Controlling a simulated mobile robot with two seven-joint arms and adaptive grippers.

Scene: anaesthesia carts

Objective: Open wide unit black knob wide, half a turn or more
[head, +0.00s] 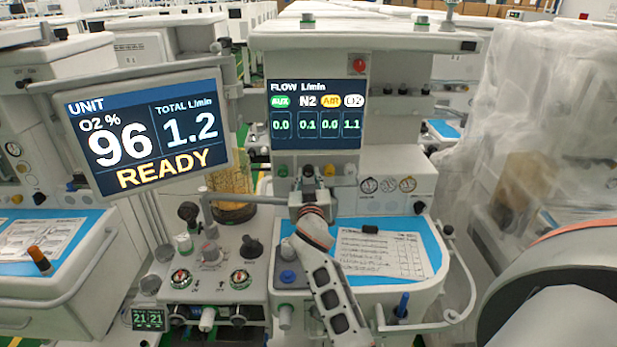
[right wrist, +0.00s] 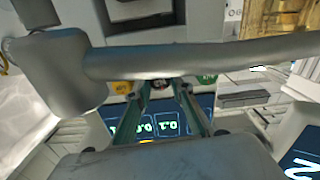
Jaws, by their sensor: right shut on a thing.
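The wide unit carries a row of knobs under its flow screen (head: 317,115). The black knob (head: 308,171) is between the green knob (head: 283,171) and the yellow knob (head: 329,170). My right gripper (head: 309,186) reaches up to the black knob and is shut on it. In the right wrist view the black knob (right wrist: 159,84) shows partly between the fingertips. Its turn angle cannot be read. The flow screen reads 0.0, 0.1, 0.0 and 1.1, with N2 at 0.1. My left gripper is out of view.
A tilted monitor (head: 150,138) shows O2 96, total 1.2 and READY. A grey rail (head: 240,198) runs close to my right gripper. Below is a blue worktop (head: 425,250) with a paper sheet (head: 385,252). A plastic-draped unit (head: 545,120) stands at the right.

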